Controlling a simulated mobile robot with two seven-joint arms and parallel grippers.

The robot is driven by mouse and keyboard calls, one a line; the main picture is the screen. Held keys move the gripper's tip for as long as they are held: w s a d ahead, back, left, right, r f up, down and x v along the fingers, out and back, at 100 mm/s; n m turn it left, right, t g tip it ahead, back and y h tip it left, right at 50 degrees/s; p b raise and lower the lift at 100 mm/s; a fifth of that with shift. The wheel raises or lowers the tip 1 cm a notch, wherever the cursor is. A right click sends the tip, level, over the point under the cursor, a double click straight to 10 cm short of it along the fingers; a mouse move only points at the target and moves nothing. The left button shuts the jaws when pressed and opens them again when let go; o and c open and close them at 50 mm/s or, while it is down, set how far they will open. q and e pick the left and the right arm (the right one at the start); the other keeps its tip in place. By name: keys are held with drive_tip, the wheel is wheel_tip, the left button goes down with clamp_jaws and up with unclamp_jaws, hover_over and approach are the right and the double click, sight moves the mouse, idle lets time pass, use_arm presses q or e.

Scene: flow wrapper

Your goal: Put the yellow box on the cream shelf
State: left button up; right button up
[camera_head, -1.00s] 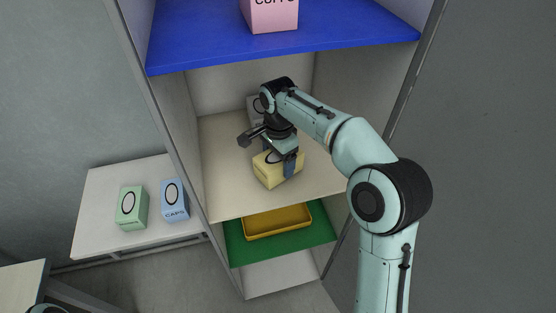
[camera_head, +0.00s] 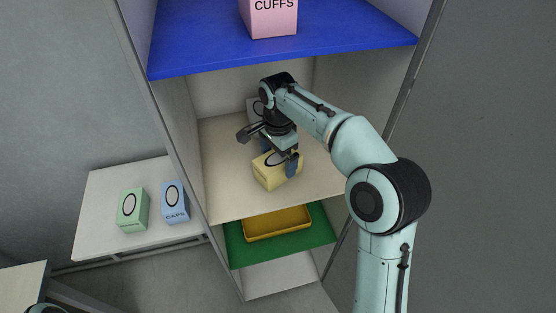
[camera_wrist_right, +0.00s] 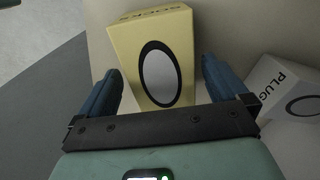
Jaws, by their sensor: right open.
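The yellow box (camera_head: 268,174) stands on the cream shelf (camera_head: 230,200), near its front edge. It also shows in the right wrist view (camera_wrist_right: 122,40), with a black ring around a pale oval on its face. My right gripper (camera_wrist_right: 162,70) is open, with one blue finger on each side of the box. Gaps show between the fingers and the box in the wrist view. In the head view the right gripper (camera_head: 279,155) is over the shelf and partly covers the box.
A white box (camera_wrist_right: 288,90) marked PLUG stands beside the yellow box, deeper on the shelf. A blue shelf (camera_head: 200,60) with a pink box (camera_head: 270,20) is above. A green shelf (camera_head: 245,255) with a yellow tray (camera_head: 278,222) is below. Green (camera_head: 132,208) and blue (camera_head: 174,202) boxes stand on the table (camera_head: 95,225).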

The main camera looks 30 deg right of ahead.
sight(278, 158)
wheel_tip(278, 158, up, 6)
drive_tip(key=shift+w+f+p, duration=0.1)
drive_tip(key=shift+f+p, duration=0.15)
drive_tip(key=shift+p, duration=0.3)
drive_tip(key=shift+f, duration=0.1)
